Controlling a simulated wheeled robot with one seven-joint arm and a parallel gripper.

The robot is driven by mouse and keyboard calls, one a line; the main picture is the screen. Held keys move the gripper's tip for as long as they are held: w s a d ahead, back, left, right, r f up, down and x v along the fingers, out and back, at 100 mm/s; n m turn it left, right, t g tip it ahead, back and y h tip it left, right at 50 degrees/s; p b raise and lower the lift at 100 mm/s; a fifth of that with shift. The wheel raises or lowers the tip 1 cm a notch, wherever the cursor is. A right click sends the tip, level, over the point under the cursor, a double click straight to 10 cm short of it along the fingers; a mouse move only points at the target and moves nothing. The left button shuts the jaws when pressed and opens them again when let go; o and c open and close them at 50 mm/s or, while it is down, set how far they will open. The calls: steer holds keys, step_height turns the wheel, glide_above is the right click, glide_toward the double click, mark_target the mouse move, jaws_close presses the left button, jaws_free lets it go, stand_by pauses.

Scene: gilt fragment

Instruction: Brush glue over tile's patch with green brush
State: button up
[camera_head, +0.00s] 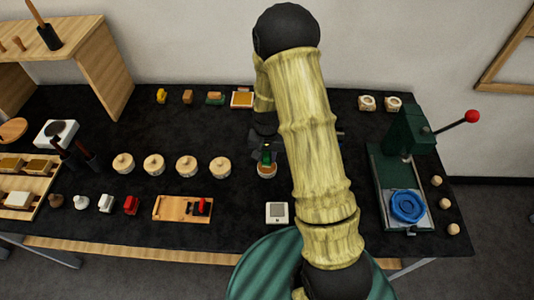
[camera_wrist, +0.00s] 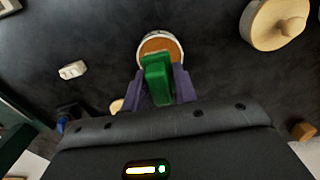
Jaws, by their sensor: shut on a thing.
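My gripper (camera_wrist: 160,92) is shut on a green brush (camera_wrist: 157,78), which points down at a small round open pot (camera_wrist: 177,50) with a pale rim and orange-brown inside. Whether the brush tip touches the contents is hidden. In the head view my gripper (camera_head: 267,146) and the green brush are above the same pot (camera_head: 267,174), at the right end of a row of lidded pots. A square piece with an orange-brown face and pale border (camera_head: 242,98) lies at the back of the table; it may be the tile, but its patch is too small to tell.
Several lidded pots (camera_head: 189,166) stand left of the open pot. A green press (camera_head: 400,155) with a blue ring (camera_head: 408,206) stands at right. A white square device (camera_head: 277,212) and a wooden tray (camera_head: 172,208) lie in front.

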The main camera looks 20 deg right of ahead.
mark_target(267, 154)
steer(key=shift+f+b, duration=0.5)
steer(key=shift+f, duration=0.55)
steer(key=shift+s+f+b, duration=0.1)
steer(key=shift+f+b, duration=0.25)
steer(key=shift+f, duration=0.2)
stand_by(1.6)
steer(key=shift+r, duration=0.1)
steer(key=shift+r+p, duration=2.65)
steer(key=shift+r, duration=0.85)
steer(key=shift+f, duration=0.15)
